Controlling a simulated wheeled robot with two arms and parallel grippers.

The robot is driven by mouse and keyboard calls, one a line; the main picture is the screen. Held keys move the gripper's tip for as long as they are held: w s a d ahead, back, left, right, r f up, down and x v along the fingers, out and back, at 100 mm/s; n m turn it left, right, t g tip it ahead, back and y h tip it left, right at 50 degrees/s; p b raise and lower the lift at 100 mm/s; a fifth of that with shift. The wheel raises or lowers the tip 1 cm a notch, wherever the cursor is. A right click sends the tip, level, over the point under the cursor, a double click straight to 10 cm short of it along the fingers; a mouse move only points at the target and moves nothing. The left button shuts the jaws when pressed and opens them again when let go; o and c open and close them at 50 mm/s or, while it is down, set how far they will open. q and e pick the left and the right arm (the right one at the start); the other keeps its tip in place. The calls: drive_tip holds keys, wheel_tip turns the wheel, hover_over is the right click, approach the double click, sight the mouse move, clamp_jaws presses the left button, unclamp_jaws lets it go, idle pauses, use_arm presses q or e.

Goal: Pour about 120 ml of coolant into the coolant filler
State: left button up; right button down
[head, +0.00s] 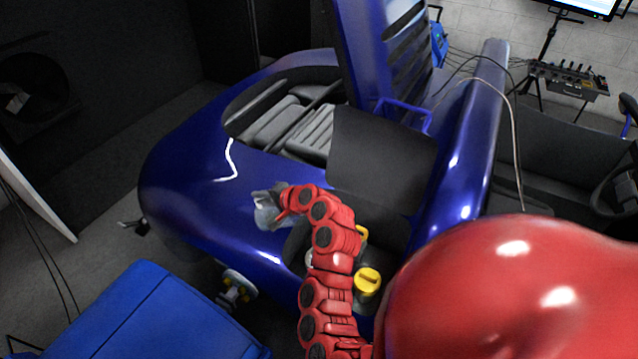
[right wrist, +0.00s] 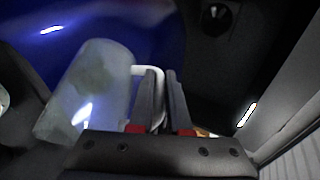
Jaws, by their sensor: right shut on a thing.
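My right gripper (head: 275,196) is shut on the handle of a translucent jug (head: 266,216), above the blue car's front fender. In the right wrist view, the jug (right wrist: 88,92) is left of my gripper (right wrist: 162,76), with its pale handle between the fingers. It looks tilted in that view; its liquid level cannot be made out. A yellow cap (head: 368,281) shows in the engine bay, to the right of my right forearm. I cannot tell whether it belongs to the coolant filler. My arm hides part of the bay. My left gripper is out of view.
The blue car body (head: 190,175) fills the middle, with a raised blue panel (head: 375,50) behind. A dark flat panel (head: 382,158) stands right of the gripper. A blue box-like thing (head: 150,315) is at the lower left. A mixer-like console (head: 570,80) stands at the back right.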

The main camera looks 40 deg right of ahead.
drive_tip(key=shift+w+a+n+g+h+p, duration=0.3)
drive_tip(key=shift+g+h+p, duration=0.25)
drive_tip(key=shift+p, duration=1.8)
drive_tip(key=shift+a+f+g+p, duration=0.1)
drive_tip(key=shift+f+g+p, duration=0.05)
drive_tip(key=shift+g+p, duration=0.15)
drive_tip(key=shift+w+f, duration=0.1)
drive_tip(key=shift+f, duration=0.35)
